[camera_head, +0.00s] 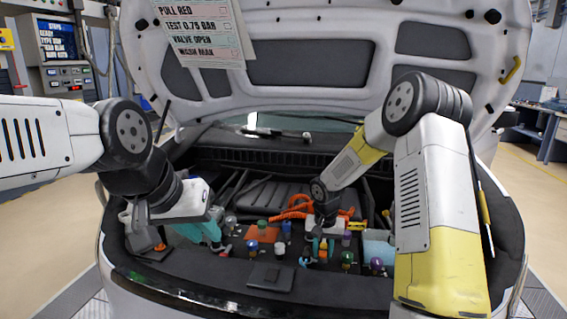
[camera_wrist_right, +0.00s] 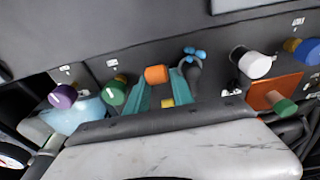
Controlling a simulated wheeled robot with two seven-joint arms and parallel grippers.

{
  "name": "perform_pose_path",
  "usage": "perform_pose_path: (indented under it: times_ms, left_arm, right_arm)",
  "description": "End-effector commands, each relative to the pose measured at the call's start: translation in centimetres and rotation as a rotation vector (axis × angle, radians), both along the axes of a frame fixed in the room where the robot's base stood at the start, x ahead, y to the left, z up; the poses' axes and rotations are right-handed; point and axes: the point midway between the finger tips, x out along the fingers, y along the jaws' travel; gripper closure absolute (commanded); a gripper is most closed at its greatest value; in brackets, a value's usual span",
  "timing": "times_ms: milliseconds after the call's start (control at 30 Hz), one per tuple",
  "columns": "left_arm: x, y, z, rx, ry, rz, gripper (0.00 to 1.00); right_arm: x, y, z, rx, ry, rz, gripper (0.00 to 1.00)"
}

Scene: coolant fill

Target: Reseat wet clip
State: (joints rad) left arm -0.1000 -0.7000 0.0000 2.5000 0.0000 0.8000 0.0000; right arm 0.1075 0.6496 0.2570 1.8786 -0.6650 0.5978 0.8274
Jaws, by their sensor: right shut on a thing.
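My right gripper (camera_head: 322,250) is over the engine bay, right of centre, with teal fingers pointing down. In the right wrist view its fingers (camera_wrist_right: 162,92) close around a small orange piece (camera_wrist_right: 156,75) at their tips. I cannot tell for sure whether this piece is the clip. A small yellow part (camera_wrist_right: 167,102) shows between the fingers nearer the palm. A blue-ended fitting on a dark curved hose (camera_wrist_right: 192,62) stands close beside one finger. My left gripper (camera_head: 213,237) hangs at the bay's left side, seen from the side; its finger gap is hidden.
A green cap (camera_wrist_right: 115,92) and purple cap (camera_wrist_right: 63,97) stand beside the right gripper. A white cap (camera_wrist_right: 250,62), blue cap (camera_wrist_right: 302,50) and orange block (camera_head: 262,233) are on its other side. A pale blue tank (camera_head: 378,246) is right. The raised hood (camera_head: 310,62) hangs above.

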Motion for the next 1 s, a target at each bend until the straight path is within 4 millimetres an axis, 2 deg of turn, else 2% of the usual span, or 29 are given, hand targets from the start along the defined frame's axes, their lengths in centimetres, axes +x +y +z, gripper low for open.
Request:
perform_pose_path:
  times_ms: [67, 367, 733, 1000]
  left_arm:
    - [0.0, 0.0, 0.0, 0.0, 0.0, 0.0, 0.76]
    - [0.0, 0.0, 0.0, 0.0, 0.0, 0.0, 0.76]
    - [0.0, 0.0, 0.0, 0.0, 0.0, 0.0, 0.76]
    - [0.0, 0.0, 0.0, 0.0, 0.0, 0.0, 0.76]
  right_arm:
    - [0.2, 0.0, 0.1, 0.0, -0.001, 0.0, 1.0]
    - [0.2, 0.0, 0.2, -0.001, 0.0, 0.0, 1.0]
    - [1.6, -0.3, 0.9, 0.0, -0.005, 0.0, 1.0]
    - [1.7, -0.3, 1.0, 0.0, -0.006, 0.0, 1.0]
